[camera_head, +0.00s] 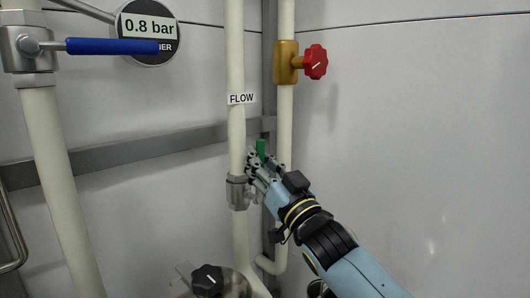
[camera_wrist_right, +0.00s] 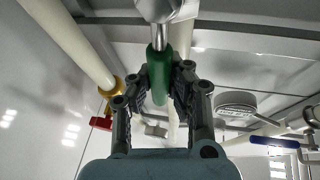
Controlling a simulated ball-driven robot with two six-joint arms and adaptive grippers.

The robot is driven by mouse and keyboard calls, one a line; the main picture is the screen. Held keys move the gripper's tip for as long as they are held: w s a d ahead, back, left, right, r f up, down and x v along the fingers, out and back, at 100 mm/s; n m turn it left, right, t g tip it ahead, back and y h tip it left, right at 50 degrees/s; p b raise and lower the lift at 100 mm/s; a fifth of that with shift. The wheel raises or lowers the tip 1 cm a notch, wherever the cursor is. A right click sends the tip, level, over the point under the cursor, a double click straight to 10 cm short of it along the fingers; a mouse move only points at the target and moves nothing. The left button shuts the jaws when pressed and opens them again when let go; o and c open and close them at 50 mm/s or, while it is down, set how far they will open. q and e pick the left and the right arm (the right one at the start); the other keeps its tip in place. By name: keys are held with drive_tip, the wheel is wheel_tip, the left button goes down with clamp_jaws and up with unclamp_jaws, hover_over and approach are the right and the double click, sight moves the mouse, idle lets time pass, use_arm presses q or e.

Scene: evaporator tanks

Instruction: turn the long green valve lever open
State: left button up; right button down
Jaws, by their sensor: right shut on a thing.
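The green valve lever (camera_head: 261,148) shows in the head view as a short upright green tip just above my right gripper (camera_head: 262,168). Its metal valve body (camera_head: 237,191) sits on the cream pipe below the FLOW label. In the right wrist view, the green lever (camera_wrist_right: 157,72) lies between the two fingers of my right gripper (camera_wrist_right: 160,85), which is shut on it. The lever's metal stem joins the valve body (camera_wrist_right: 165,8) at the top of that view. In the head view, my fingers hide most of the lever. My left gripper is not in view.
A blue lever (camera_head: 112,46) on another valve is at the upper left, by a 0.8 bar gauge (camera_head: 148,30). A red knob (camera_head: 316,62) is on the right-hand pipe. A black knob (camera_head: 207,280) is at the bottom. The wall at right is bare.

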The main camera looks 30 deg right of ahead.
drive_tip(key=shift+s+a+n, duration=0.1)
drive_tip(key=shift+a+n, duration=0.2)
drive_tip(key=shift+n, duration=0.2)
drive_tip(key=shift+f, duration=0.1)
drive_tip(key=c, duration=1.2)
unclamp_jaws()
drive_tip(key=shift+s+a, duration=0.1)
drive_tip(key=shift+a, duration=0.05)
drive_tip(key=shift+s, duration=0.15)
drive_tip(key=v, duration=1.1)
drive_tip(key=shift+s+d+f, duration=0.2)
drive_tip(key=shift+s, duration=0.05)
